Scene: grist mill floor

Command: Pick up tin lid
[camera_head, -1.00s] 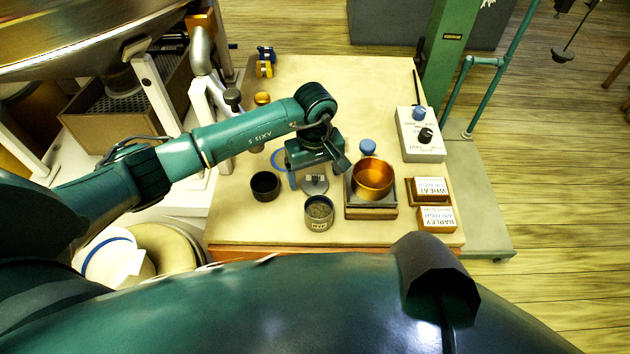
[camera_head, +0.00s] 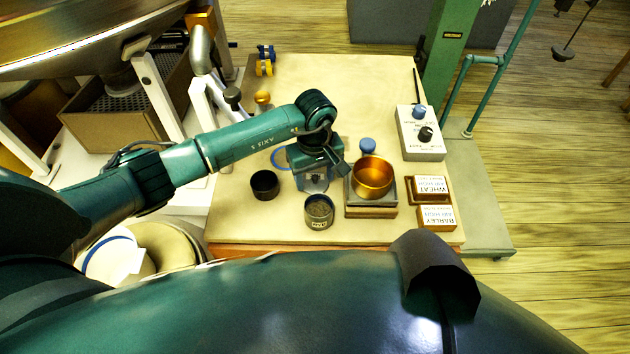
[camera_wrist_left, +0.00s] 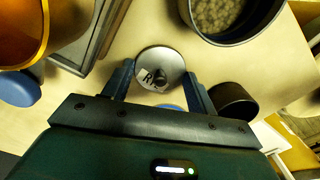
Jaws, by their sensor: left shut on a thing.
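The tin lid (camera_wrist_left: 152,62) is a round grey metal disc with a dark knob and a white label starting "R". In the left wrist view it sits between the two fingers of my left gripper (camera_wrist_left: 160,85), which is shut on it. In the head view the gripper (camera_head: 315,182) points down over the table and covers most of the lid. Whether the lid still touches the table is hard to tell. An open tin of grain (camera_head: 319,212) stands just in front of the gripper, and its rim shows in the wrist view (camera_wrist_left: 232,38). My right gripper is not in view.
A copper pan (camera_head: 372,177) sits on a scale right of the gripper, with a blue knob (camera_head: 367,146) behind. A dark cup (camera_head: 265,185) stands left. Wooden card blocks (camera_head: 436,217) and a switch box (camera_head: 420,135) are farther right. The table's back middle is clear.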

